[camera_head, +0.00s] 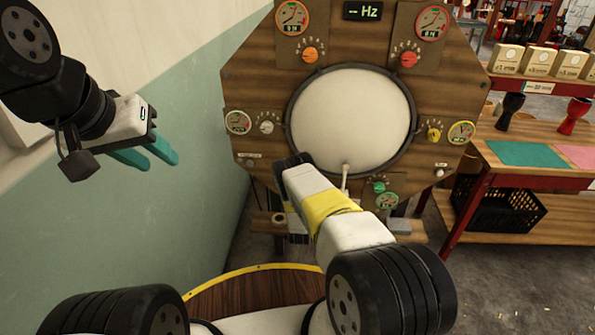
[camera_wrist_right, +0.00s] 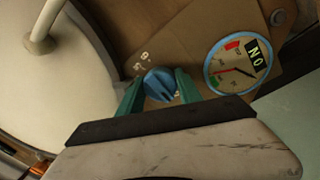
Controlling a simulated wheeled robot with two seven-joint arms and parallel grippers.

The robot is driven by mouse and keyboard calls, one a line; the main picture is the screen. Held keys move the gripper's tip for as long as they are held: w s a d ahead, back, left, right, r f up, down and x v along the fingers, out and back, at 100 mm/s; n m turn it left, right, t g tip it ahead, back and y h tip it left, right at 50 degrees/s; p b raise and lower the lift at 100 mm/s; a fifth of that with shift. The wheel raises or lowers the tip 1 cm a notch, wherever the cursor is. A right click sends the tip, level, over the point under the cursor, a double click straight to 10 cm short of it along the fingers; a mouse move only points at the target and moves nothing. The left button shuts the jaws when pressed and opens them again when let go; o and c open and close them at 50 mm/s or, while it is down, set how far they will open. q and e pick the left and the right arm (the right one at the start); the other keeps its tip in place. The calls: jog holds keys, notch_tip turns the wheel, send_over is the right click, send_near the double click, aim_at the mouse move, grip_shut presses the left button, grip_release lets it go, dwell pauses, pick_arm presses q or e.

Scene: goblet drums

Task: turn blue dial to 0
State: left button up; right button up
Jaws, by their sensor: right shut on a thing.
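The blue dial (camera_wrist_right: 160,86) is a ridged round knob on the brown wooden panel in the right wrist view. My right gripper (camera_wrist_right: 159,88) has its two green fingers on either side of it, shut on it. Scale marks show above the knob, but where it points is unclear. A gauge (camera_wrist_right: 236,66) beside it has a dark needle and a display with an N and an O or 0. In the head view my right arm hides the dial and the right fingertips. My left gripper (camera_head: 162,162) is open and empty, left of the panel.
The octagonal panel holds a round white drum skin (camera_head: 351,118) and orange (camera_head: 310,55), red (camera_head: 409,59), white (camera_head: 267,127), yellow (camera_head: 434,134) and green (camera_head: 379,187) dials. A workbench (camera_head: 530,180) with goblet drums stands right. A wall (camera_head: 190,130) is on the left.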

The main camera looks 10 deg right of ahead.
jog(key=o, duration=1.4)
jog(key=shift+c, duration=0.2)
jog(key=v, duration=0.7)
jog(key=shift+s+a, duration=0.2)
jog(key=shift+s, duration=0.2)
jog(key=shift+f, duration=0.15)
